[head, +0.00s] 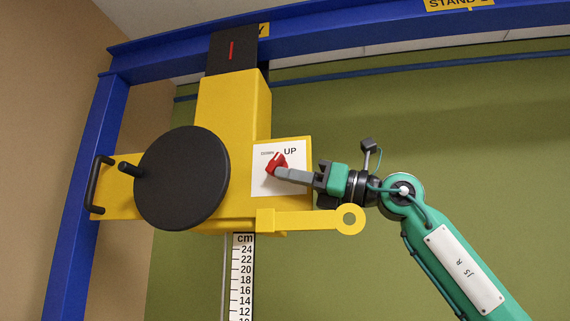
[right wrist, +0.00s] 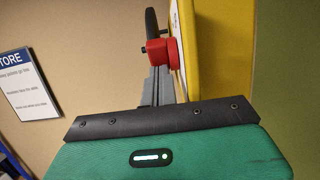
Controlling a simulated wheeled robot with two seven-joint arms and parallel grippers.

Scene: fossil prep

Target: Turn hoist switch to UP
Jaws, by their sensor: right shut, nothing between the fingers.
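The red hoist switch (head: 275,163) sits on a white label plate (head: 264,184) on the yellow hoist body (head: 231,115). The plate reads "UP" at its upper right and a smaller word, seemingly "DOWN", at its upper left. The knob leans, with its upper end toward the upper right. My right gripper (head: 283,173) is shut and empty, its fingertips at the knob's lower part, seemingly touching it. In the right wrist view the red switch (right wrist: 157,52) is just beyond the grey fingers (right wrist: 158,85). My left gripper is not in view.
A black round wheel (head: 182,178) with a crank peg is on the hoist's left, and a black handle (head: 94,185) beyond it. A yellow arm with a ring (head: 349,219) juts out below my right gripper. A cm scale (head: 242,275) hangs underneath. Blue beams frame the hoist.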

